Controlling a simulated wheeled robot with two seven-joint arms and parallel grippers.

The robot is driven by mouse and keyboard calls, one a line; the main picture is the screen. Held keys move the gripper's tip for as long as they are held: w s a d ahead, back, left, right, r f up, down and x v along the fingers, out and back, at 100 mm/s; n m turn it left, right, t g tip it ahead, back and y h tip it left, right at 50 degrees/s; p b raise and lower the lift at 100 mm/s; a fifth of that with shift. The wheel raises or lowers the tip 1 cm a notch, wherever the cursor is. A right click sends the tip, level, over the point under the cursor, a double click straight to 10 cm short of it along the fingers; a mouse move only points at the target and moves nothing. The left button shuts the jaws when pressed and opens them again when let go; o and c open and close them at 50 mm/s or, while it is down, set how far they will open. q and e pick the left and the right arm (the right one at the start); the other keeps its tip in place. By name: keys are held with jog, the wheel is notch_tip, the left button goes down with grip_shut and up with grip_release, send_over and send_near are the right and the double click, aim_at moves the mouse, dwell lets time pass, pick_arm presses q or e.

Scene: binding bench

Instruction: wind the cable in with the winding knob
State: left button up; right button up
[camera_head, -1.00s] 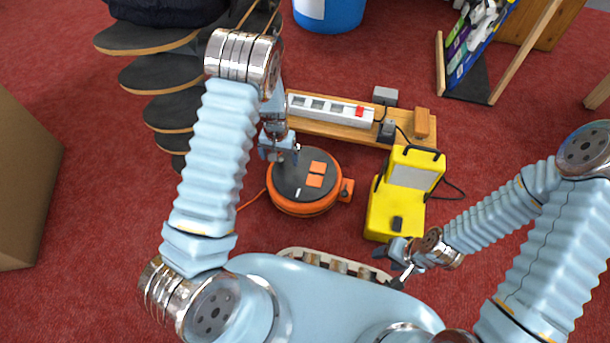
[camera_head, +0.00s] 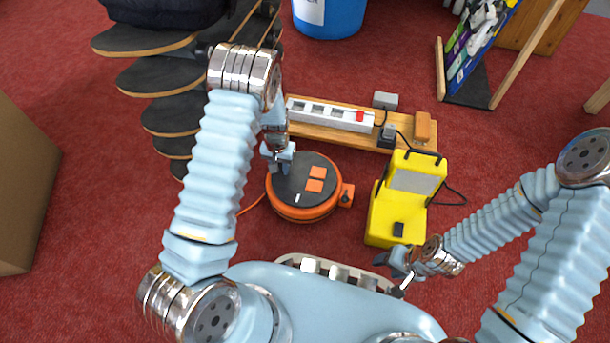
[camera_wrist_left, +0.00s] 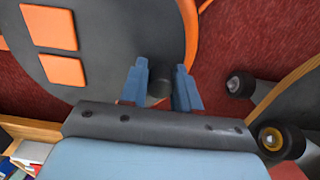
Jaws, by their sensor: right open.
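The cable reel (camera_head: 303,208) is orange with a dark grey disc (camera_head: 297,179) on top, bearing two orange squares and a small white mark. It lies flat on the red floor. My left gripper (camera_head: 283,166) is over the far left part of the disc. In the left wrist view, its two blue fingers (camera_wrist_left: 160,84) stand apart on either side of the dark winding knob (camera_wrist_left: 158,87). Whether they press on it I cannot tell. An orange cable (camera_head: 252,203) runs off the reel's left side. My right gripper (camera_head: 401,279) is open and empty, near the yellow case.
A yellow case (camera_head: 382,221) stands right of the reel. Behind is a wooden board (camera_head: 350,138) with a white socket strip (camera_head: 330,114). Dark boards (camera_head: 160,76) are stacked at left; a blue bin (camera_head: 335,20) is at the back.

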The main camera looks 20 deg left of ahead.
pick_arm(q)
jog(key=c, duration=0.4)
